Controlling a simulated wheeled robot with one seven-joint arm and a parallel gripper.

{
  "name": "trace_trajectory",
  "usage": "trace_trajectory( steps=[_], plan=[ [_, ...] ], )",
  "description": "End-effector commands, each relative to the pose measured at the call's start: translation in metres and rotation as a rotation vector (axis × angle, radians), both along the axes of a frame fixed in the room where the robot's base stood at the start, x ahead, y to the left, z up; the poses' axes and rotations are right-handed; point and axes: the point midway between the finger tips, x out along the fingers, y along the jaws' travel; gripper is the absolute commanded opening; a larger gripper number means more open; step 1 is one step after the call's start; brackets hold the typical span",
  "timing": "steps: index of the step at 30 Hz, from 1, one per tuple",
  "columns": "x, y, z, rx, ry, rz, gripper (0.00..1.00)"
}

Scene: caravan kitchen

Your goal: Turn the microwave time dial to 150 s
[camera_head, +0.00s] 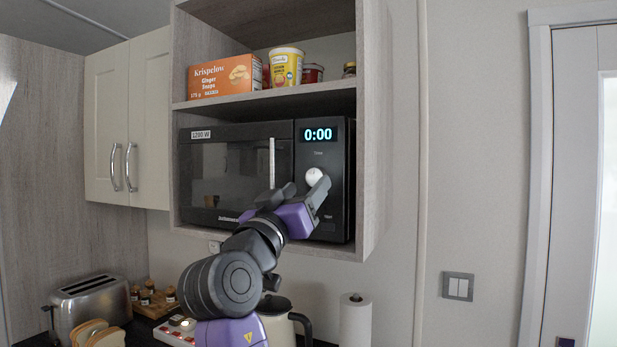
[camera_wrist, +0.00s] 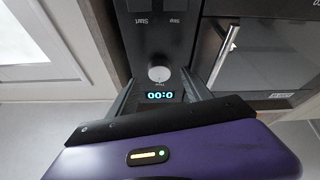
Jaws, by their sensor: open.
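The black microwave (camera_head: 235,165) sits in a wall cabinet niche, its door shut. Its display (camera_head: 318,134) reads 0:00. The round white time dial (camera_head: 314,176) is below the display on the right-hand panel, partly behind a finger. My gripper (camera_head: 303,190) is raised in front of the panel. In the upside-down wrist view, the dial (camera_wrist: 159,73) lies between the two open fingers of my gripper (camera_wrist: 160,82), a little beyond their tips. The display there (camera_wrist: 160,95) also shows zeros. I cannot tell whether a finger touches the dial.
The door handle (camera_head: 272,163) is left of the panel. Stop and start buttons (camera_wrist: 158,22) are on the panel. A shelf (camera_head: 265,96) above holds a ginger snaps box (camera_head: 222,78) and a yellow tub (camera_head: 286,68). A toaster (camera_head: 90,305) and kettle (camera_head: 280,318) stand below.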

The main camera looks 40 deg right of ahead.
Motion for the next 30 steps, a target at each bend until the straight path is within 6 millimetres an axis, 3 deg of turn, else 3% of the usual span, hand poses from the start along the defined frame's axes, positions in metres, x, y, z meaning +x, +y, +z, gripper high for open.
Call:
trace_trajectory(
  steps=[6, 17, 26, 30],
  plan=[
    [0.008, -0.021, 0.010, -0.001, 0.002, -0.001, 0.58],
    [0.010, -0.026, 0.011, -0.001, 0.001, 0.001, 0.58],
    [0.010, -0.025, 0.011, -0.001, 0.001, 0.001, 0.00],
    [0.010, -0.025, 0.010, 0.000, -0.002, 0.001, 0.00]
  ],
)
